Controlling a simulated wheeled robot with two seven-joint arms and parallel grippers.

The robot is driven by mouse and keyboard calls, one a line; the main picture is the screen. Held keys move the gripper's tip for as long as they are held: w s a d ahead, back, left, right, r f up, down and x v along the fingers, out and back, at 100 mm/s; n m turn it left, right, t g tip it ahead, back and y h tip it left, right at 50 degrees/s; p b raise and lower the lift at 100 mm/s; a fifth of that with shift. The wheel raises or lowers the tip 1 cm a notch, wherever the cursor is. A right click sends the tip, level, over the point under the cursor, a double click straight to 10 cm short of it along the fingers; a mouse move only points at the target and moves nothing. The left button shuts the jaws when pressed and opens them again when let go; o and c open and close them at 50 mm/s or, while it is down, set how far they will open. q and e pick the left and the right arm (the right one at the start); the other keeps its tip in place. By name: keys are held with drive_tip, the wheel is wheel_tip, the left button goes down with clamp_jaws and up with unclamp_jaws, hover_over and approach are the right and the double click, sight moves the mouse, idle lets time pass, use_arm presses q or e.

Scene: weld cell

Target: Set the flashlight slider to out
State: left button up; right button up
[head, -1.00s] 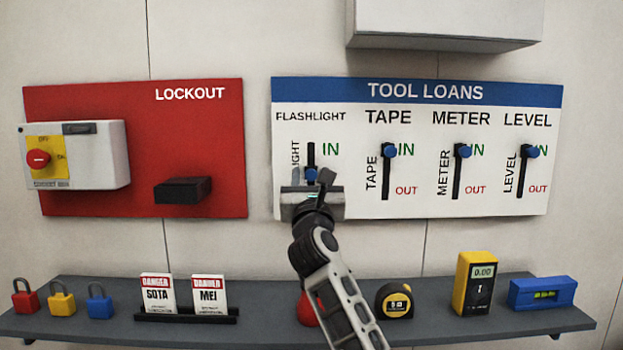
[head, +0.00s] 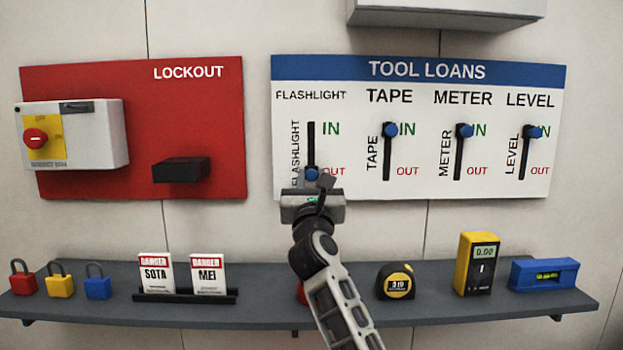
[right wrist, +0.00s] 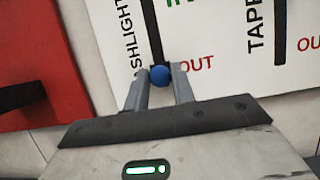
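The flashlight slider's blue knob (head: 311,174) is at or near the bottom of its black slot (head: 311,145), beside the red OUT label on the tool loans board (head: 420,185). My right gripper (head: 318,180) reaches it from below. In the right wrist view the knob (right wrist: 160,75) sits between the two fingertips (right wrist: 160,72), which appear to touch it on both sides. The slot's lower end is hidden by the knob and fingers. My left gripper is not in view.
The tape (head: 389,130), meter (head: 465,131) and level (head: 535,132) knobs are at IN. A red lockout board (head: 100,180) is to the left. Below, a grey shelf (head: 260,310) holds padlocks, danger tags, a tape measure (head: 396,281), a meter (head: 476,264) and a level (head: 544,273).

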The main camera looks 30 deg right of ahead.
sight(311, 153)
drive_tip(key=shift+o, duration=1.4)
drive_tip(key=shift+f, duration=0.25)
drive_tip(key=shift+r, duration=0.1)
drive_tip(key=shift+r, duration=0.3)
wheel_tip(311, 153, up, 3)
drive_tip(key=shift+f+p, duration=0.15)
drive_tip(key=shift+p, duration=0.4)
drive_tip(key=s+a+r, duration=0.6)
drive_tip(key=s+r, duration=0.3)
drive_tip(key=s, duration=0.3)
drive_tip(key=shift+s+r, duration=0.3)
drive_tip(key=shift+r, duration=0.05)
